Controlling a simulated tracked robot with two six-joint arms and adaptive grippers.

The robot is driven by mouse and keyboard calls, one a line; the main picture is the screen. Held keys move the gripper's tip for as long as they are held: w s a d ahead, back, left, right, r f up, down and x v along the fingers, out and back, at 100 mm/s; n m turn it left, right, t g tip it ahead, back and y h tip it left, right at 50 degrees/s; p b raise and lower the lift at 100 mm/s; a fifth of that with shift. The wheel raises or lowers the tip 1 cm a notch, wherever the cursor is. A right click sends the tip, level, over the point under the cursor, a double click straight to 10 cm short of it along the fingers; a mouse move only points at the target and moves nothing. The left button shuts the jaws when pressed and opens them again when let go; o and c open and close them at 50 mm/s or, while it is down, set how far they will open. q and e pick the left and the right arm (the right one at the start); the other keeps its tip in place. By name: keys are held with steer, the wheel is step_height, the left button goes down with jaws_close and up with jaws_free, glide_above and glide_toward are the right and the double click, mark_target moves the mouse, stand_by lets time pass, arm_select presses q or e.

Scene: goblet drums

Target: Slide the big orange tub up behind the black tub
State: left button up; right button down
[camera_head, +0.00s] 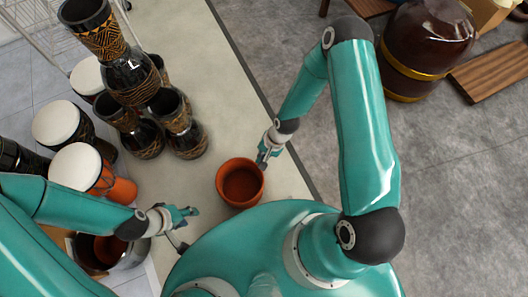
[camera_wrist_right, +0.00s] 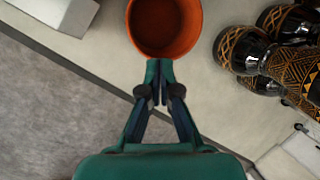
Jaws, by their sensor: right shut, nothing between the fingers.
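The orange tub (camera_head: 240,183) stands upright and empty on the pale surface, near my base. In the right wrist view its open mouth (camera_wrist_right: 164,25) shows at the top. My right gripper (camera_head: 265,156) is shut and empty at the tub's upper right rim. In the right wrist view its closed fingertips (camera_wrist_right: 160,66) meet the tub's edge; I cannot tell whether they touch. My left gripper (camera_head: 190,212) is left of the tub and apart from it; its finger opening is unclear. A dark tub with a shiny rim (camera_head: 143,254) is partly hidden under my left arm.
Black goblet drums with gold patterns (camera_head: 130,76) are stacked at the upper left. White-headed drums (camera_head: 75,166) stand left of them. The pale surface (camera_head: 215,60) is clear beyond the orange tub. A large brown drum (camera_head: 425,45) stands on the grey floor at the upper right.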

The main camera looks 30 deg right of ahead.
steer(key=w+d+f+m+b, duration=0.25)
steer(key=f+b, duration=0.25)
steer(key=f, duration=0.3)
steer(key=w+d+f+m+h+b, duration=0.1)
steer(key=d+f+m+b, duration=0.25)
steer(key=f, duration=0.45)
steer(key=w+d+f+m+b, duration=0.2)
steer(key=d+f+b, duration=0.3)
steer(key=f, duration=0.4)
steer(key=b+x, duration=0.1)
steer(key=x, duration=0.2)
steer(key=b+x, duration=0.3)
steer(key=x, duration=0.2)
steer(key=shift+s+a+f, duration=0.25)
steer(key=shift+s+a, duration=0.15)
steer(key=shift+a, duration=0.1)
steer(key=a, duration=0.3)
steer(key=shift+f, duration=0.15)
steer(key=shift+a, duration=0.6)
